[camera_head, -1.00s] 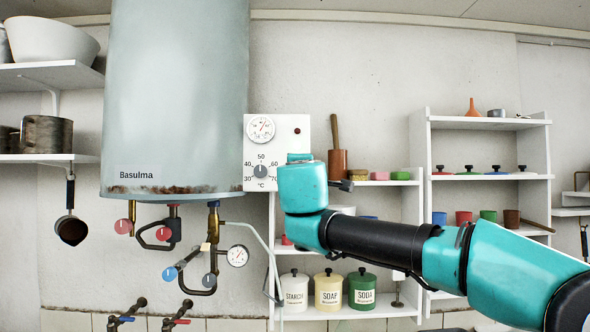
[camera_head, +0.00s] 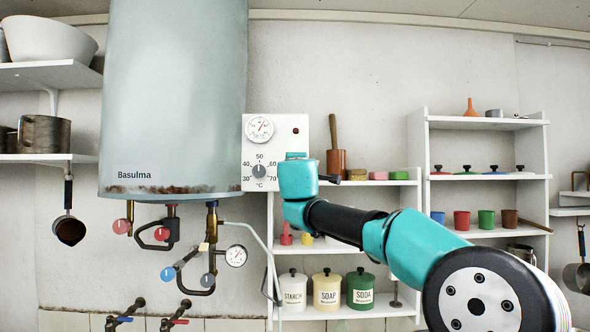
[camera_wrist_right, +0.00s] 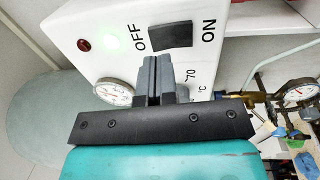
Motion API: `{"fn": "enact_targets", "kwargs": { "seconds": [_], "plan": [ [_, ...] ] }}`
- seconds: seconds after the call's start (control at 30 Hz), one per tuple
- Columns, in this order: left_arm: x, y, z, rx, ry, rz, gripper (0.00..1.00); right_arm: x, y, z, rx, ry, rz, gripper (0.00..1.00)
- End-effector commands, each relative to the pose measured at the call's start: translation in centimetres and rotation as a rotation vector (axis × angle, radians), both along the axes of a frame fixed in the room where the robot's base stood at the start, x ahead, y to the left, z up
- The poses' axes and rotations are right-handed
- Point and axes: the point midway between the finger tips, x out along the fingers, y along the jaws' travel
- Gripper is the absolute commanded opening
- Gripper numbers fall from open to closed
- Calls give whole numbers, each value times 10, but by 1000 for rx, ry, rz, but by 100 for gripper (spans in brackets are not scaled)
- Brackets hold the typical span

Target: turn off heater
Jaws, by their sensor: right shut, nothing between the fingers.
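The heater is a pale blue-grey tank (camera_head: 172,100) on the wall, marked Basulma. Its white control box (camera_head: 252,150) carries a round gauge (camera_head: 260,129), a temperature dial (camera_head: 259,171) and a dark red lamp (camera_head: 295,131). My left gripper is not in view.
Pipes with valves and a small gauge (camera_head: 236,256) hang below the tank. A shelf with labelled canisters (camera_head: 326,290) stands below the box, under my right arm. Taller shelves (camera_head: 486,122) are at right. Open wall lies above the box.

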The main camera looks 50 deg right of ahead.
Motion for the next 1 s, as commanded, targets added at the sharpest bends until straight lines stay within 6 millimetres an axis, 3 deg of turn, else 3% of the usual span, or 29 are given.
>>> {"fn": "enact_targets", "kwargs": {
  "seconds": [0.3, 1.0],
  "plan": [
    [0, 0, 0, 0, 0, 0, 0, 21, -21, 4, 0, 0, 0, 0],
    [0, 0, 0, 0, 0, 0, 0, 25, -25, 5, 1, 1, 0, 0]
  ]
}}
